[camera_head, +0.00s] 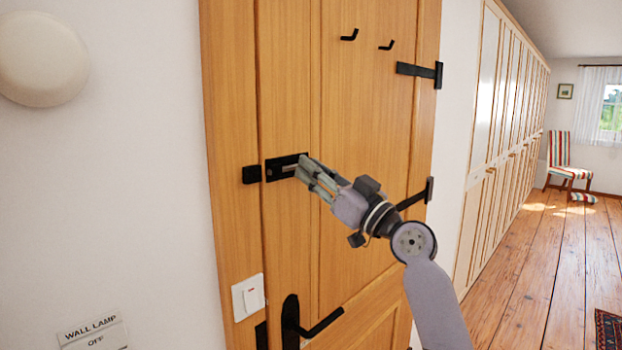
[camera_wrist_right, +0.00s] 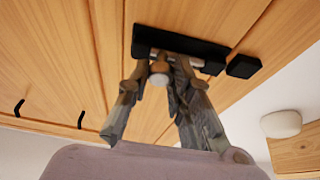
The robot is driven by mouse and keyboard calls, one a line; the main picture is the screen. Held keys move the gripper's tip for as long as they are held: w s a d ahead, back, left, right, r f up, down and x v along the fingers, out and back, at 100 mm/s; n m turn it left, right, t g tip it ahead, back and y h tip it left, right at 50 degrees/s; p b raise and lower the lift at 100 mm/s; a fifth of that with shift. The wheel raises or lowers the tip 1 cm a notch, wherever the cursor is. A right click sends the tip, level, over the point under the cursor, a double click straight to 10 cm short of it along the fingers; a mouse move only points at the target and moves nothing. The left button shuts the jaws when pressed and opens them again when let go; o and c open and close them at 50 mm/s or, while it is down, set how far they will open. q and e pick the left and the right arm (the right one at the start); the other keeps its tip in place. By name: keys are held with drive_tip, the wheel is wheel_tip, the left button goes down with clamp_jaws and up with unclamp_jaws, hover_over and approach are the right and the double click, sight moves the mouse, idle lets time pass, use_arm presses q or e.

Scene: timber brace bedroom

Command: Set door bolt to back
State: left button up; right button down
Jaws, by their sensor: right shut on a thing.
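The door bolt (camera_head: 274,171) is a black plate with a pale metal bar, mounted on the wooden door (camera_head: 285,90) above the handle. A separate black keeper (camera_head: 251,174) sits just left of it, with a narrow gap between. My right gripper (camera_head: 304,171) is at the right part of the bolt, its fingers covering that end. In the right wrist view, the bolt plate (camera_wrist_right: 180,44) lies beyond the fingertips, and my right gripper (camera_wrist_right: 162,72) is shut on the round, pale bolt knob (camera_wrist_right: 159,79). The keeper (camera_wrist_right: 243,66) is to the right there. My left gripper is not in view.
A black door handle (camera_head: 312,325) is below the bolt, with a white switch (camera_head: 248,297) to its left. Black hooks (camera_head: 349,35) and hinges (camera_head: 420,71) stick out from the door. Wardrobes (camera_head: 505,130) and open wooden floor (camera_head: 540,260) are at the right.

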drive_tip(key=c, duration=1.4)
unclamp_jaws()
drive_tip(key=shift+w+d, duration=0.15)
drive_tip(key=shift+d, duration=0.1)
drive_tip(key=shift+c, duration=0.2)
drive_tip(key=shift+a, duration=0.1)
drive_tip(key=v, duration=1.2)
